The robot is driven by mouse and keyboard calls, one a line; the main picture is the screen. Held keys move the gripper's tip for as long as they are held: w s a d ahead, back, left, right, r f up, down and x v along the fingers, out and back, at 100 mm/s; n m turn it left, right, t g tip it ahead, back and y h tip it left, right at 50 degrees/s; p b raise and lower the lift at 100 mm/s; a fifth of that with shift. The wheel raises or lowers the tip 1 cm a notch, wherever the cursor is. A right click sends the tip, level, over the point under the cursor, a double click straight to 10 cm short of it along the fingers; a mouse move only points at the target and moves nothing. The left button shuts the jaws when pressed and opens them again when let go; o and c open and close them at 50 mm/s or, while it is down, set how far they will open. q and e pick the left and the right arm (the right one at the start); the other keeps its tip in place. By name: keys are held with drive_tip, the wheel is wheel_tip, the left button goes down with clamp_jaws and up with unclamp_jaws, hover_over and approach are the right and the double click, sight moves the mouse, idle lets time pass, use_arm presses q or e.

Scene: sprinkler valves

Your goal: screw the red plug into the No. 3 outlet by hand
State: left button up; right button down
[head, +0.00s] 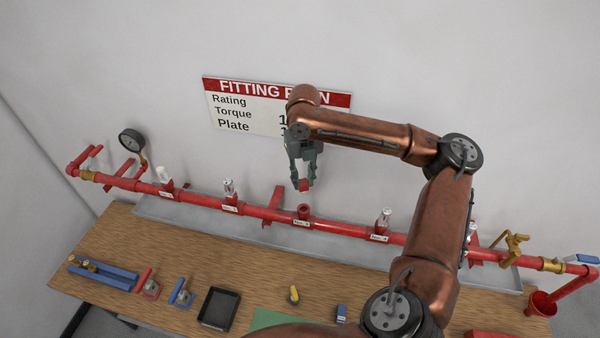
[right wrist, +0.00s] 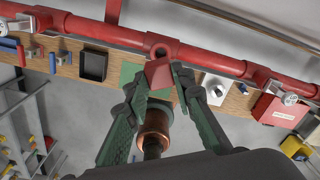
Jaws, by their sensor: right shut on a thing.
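My right gripper (head: 304,178) is shut on the small red plug (head: 304,186), which sits between its fingertips. It points down just above the No. 3 outlet (head: 303,211), an open red stub on the pipe. A small gap shows between plug and outlet in the head view. In the right wrist view the plug (right wrist: 160,74) is between the green fingers, close to the open mouth of the outlet (right wrist: 160,53). The plug's lower end is not clear. My left gripper is not in view.
The red pipe (head: 343,228) runs along the wall with silver sprinkler heads on other outlets, a gauge (head: 131,141) and a brass valve (head: 514,246). The wooden bench (head: 160,240) holds a black tray (head: 217,308), a blue rack (head: 103,273) and small tools. A sign (head: 240,105) hangs behind.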

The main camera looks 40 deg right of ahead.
sight(305, 183)
drive_tip(key=shift+s+r, duration=0.1)
drive_tip(key=shift+s, duration=0.25)
drive_tip(key=shift+w+f, duration=0.2)
drive_tip(key=shift+f, duration=0.45)
wheel_tip(305, 183, down, 2)
drive_tip(key=shift+s+f, duration=0.15)
drive_tip(key=shift+f, duration=1.35)
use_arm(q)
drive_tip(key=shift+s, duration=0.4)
use_arm(e)
drive_tip(key=shift+f, duration=0.35)
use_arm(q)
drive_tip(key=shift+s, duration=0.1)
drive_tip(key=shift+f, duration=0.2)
use_arm(e)
drive_tip(key=shift+f, duration=1.25)
